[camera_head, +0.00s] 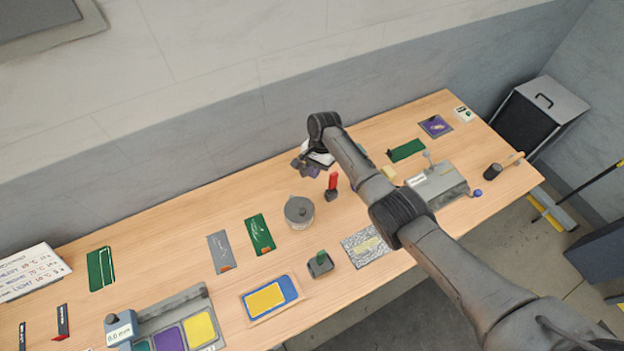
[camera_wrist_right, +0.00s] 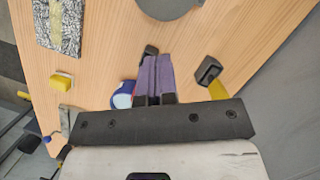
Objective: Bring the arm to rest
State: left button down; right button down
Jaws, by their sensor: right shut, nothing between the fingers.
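My right arm reaches in from the lower right of the head view and bends down over the back of the table. My right gripper (camera_head: 309,167) is above the wooden table (camera_head: 365,290), near its back edge and behind the red-handled tool (camera_head: 333,181). In the right wrist view its two purplish fingers (camera_wrist_right: 155,78) lie side by side, shut, with nothing seen between them. The forearm hides part of the table's right half. My left gripper is not in view.
A round grey container (camera_head: 299,211) stands left of the red tool. A grey device with a lever (camera_head: 437,186) is right of my forearm. A green-topped block (camera_head: 320,264) and a blue-and-yellow tray (camera_head: 270,299) are nearer the front. The wall (camera_head: 215,130) is close behind the table.

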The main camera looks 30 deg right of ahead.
jog(key=shift+w+d+r, duration=0.1)
jog(key=shift+d+r, duration=0.05)
jog(key=shift+r, duration=0.5)
